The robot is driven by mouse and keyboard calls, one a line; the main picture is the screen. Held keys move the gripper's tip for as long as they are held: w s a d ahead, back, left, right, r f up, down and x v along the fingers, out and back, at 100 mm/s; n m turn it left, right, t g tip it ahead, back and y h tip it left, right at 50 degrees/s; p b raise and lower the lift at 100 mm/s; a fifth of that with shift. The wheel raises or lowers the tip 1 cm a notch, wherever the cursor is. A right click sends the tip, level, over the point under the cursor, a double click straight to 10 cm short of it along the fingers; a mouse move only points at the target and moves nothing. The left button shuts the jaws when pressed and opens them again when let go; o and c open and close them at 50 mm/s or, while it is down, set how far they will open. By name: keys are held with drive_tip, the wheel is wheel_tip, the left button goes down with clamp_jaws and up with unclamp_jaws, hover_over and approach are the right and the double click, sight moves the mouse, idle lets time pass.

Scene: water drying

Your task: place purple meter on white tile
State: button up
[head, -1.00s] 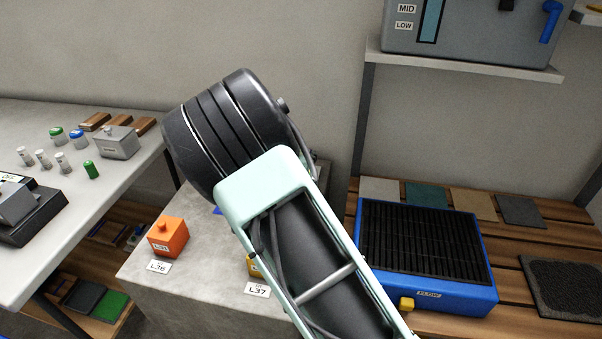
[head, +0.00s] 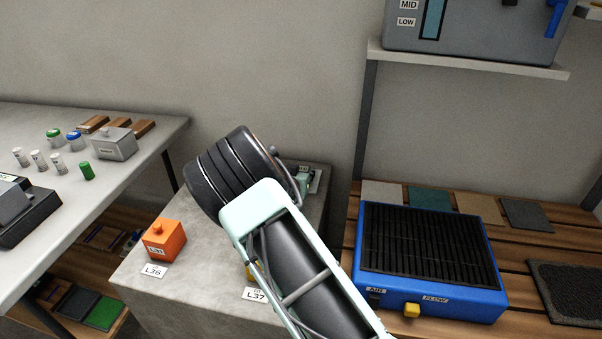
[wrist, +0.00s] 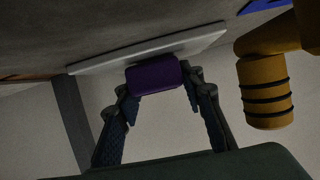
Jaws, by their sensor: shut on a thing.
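In the wrist view, the purple meter (wrist: 153,77) is between the fingertips of my gripper (wrist: 158,90), which is shut on it. In the head view, my arm hides the meter and most of the gripper.
An orange weight (head: 163,240) sits on the grey block (head: 205,290) at front left. A blue dryer with a black grille (head: 430,250) stands to the right. A workbench (head: 95,190) is at left.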

drive_tip(key=shift+f, duration=0.1)
drive_tip(key=shift+f, duration=0.15)
drive_tip(key=o, duration=1.2)
drive_tip(key=shift+r, duration=0.25)
drive_tip(key=shift+s+a+r, duration=0.1)
drive_tip(key=shift+s+r, duration=0.05)
drive_tip(key=shift+s, duration=0.15)
drive_tip(key=p+v, duration=0.3)
drive_tip(key=v, duration=0.8)
drive_tip(key=shift+s+r, duration=0.1)
drive_tip(key=shift+s, duration=0.1)
